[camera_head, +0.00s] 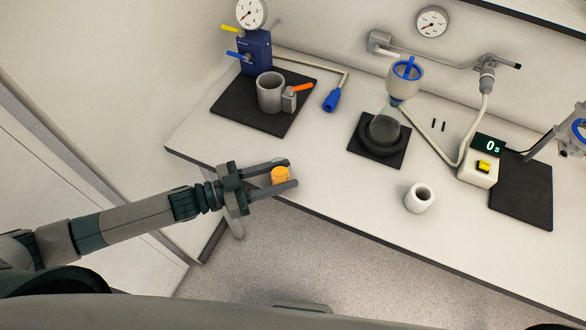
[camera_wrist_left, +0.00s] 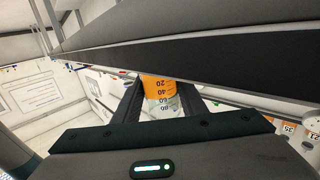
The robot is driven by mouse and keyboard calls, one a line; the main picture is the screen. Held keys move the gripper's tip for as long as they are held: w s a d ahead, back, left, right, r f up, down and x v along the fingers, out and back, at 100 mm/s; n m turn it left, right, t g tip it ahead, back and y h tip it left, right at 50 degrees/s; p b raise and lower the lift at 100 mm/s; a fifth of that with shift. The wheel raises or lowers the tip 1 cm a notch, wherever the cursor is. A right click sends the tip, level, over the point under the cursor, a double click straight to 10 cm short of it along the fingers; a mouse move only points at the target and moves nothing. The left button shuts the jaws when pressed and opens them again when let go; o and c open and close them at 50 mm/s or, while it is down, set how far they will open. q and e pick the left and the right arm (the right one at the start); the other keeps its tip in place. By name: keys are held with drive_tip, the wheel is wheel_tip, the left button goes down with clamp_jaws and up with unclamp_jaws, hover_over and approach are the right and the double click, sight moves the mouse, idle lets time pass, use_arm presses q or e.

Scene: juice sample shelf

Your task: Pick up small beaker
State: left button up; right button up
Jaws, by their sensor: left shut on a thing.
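My left gripper (camera_head: 292,173) reaches in from the left over the front left edge of the white bench. It is shut on a small beaker (camera_head: 280,175) with orange contents, which sits between its two fingers. In the left wrist view the beaker (camera_wrist_left: 158,90) shows an orange part and printed graduation numbers between the fingers (camera_wrist_left: 160,98). I cannot tell from these views how far it is from the bench top. My right gripper is not in view.
The white bench (camera_head: 330,215) holds a grey cup (camera_head: 270,92) on a black mat, a flask with a funnel (camera_head: 384,128), a white cup (camera_head: 419,198) and a timer box (camera_head: 480,165) reading 0 s. The bench front between the gripper and the white cup is clear.

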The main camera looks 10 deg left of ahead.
use_arm(q)
drive_tip(key=f+v, duration=0.1)
drive_tip(key=v, duration=2.2)
drive_tip(key=shift+p, duration=0.3)
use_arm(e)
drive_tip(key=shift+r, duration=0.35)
use_arm(q)
drive_tip(key=shift+s, duration=0.1)
